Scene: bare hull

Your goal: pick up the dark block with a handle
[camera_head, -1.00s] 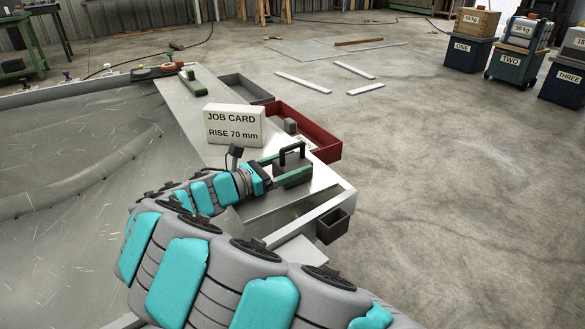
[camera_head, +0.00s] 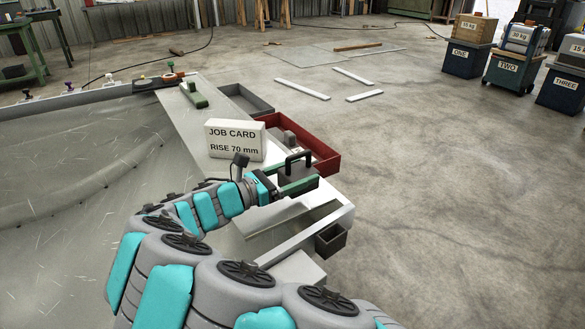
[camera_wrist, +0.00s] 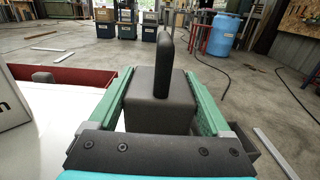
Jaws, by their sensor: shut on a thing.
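The dark block (camera_wrist: 158,98) with an upright black handle sits between the two green fingers of my gripper (camera_wrist: 160,105) in the wrist view. The fingers are shut on its left and right sides. In the head view my gripper (camera_head: 296,183) holds the block (camera_head: 292,171) over the pale bench top, near its right end and beside the red tray. The handle points up and the block looks level. Its underside is hidden, so I cannot tell how large any gap to the bench is.
A white job card block (camera_head: 235,141) reading "RISE 70 mm" stands left of my gripper. The red tray (camera_head: 325,165) holds a small grey block (camera_head: 290,139). A grey tray (camera_head: 247,99) lies behind it. A small dark bin (camera_head: 331,240) hangs at the bench edge. Open floor lies right.

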